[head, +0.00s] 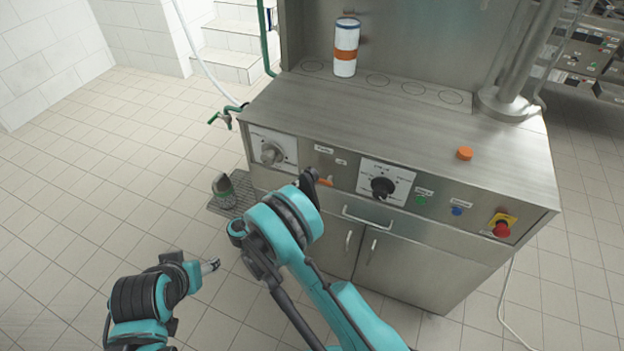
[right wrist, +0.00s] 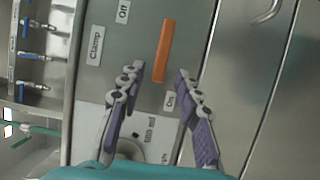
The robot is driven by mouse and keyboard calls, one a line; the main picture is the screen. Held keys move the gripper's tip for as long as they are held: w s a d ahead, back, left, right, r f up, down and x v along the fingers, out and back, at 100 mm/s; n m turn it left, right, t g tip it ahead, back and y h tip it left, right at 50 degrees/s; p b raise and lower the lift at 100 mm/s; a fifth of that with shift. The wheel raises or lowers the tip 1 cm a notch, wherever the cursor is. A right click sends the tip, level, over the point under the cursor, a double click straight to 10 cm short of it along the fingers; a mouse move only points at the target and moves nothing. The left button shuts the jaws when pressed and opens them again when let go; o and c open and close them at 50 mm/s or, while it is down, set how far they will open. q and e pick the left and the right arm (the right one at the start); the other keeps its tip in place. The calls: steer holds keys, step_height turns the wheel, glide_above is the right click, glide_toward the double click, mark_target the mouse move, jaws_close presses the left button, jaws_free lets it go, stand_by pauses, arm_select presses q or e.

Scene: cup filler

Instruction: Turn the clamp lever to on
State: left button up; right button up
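The orange clamp lever (head: 325,182) is on the front panel of the steel machine, left of the black dial. In the right wrist view the lever (right wrist: 163,50) is a straight orange bar between the "Off" label (right wrist: 123,12) and the "On" label (right wrist: 170,101), beside the "Clamp" label (right wrist: 95,45). My right gripper (right wrist: 159,75) is open, with its fingertips on either side of the lever's near end and gaps showing. In the head view my right gripper (head: 311,178) is partly hidden by its arm. My left gripper (head: 210,266) is low at the left, away from the machine.
The panel also holds a grey knob (head: 270,153), a black dial (head: 382,187) and a red stop button (head: 502,229). A white cup with an orange band (head: 345,48) and an orange cap (head: 465,153) stand on top. Floor at left is mostly clear.

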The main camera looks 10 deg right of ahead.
steer(key=shift+v, duration=2.35)
